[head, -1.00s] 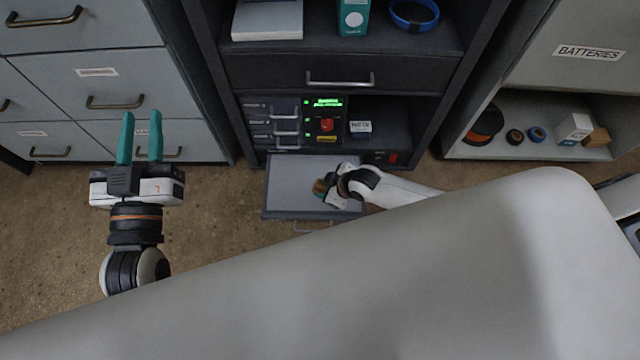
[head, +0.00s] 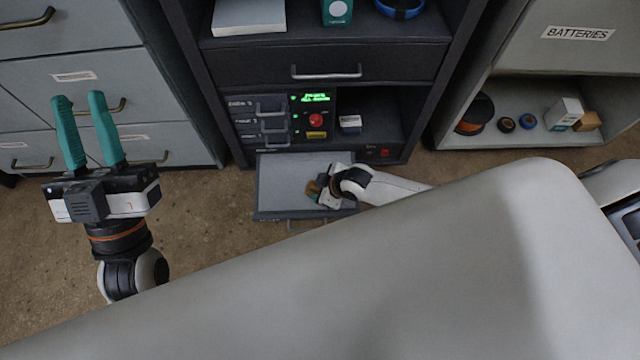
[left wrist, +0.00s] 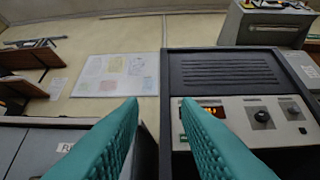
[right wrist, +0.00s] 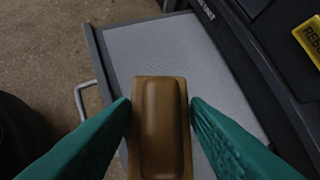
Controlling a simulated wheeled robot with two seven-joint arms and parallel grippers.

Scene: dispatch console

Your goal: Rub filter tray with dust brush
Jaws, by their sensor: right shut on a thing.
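The filter tray (head: 285,175) is pulled out low from the dark console, with a flat light-grey surface inside a dark rim. It also shows in the right wrist view (right wrist: 150,48). My right gripper (right wrist: 160,112) is shut on the dust brush (right wrist: 160,140), a brown block-shaped piece held between its teal fingers. In the head view the brush (head: 313,188) is small and partly hidden by the gripper, over the right part of the tray. I cannot tell whether its bristles touch the surface. My left gripper (head: 84,105) is open and empty, in front of the grey drawers.
The console (head: 375,55) rises behind the tray, with a panel of small handles, a red button and a green display. Grey drawers (head: 80,75) stand at left. A shelf labelled batteries (head: 540,130) at right holds spools and boxes. My pale body hides the foreground.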

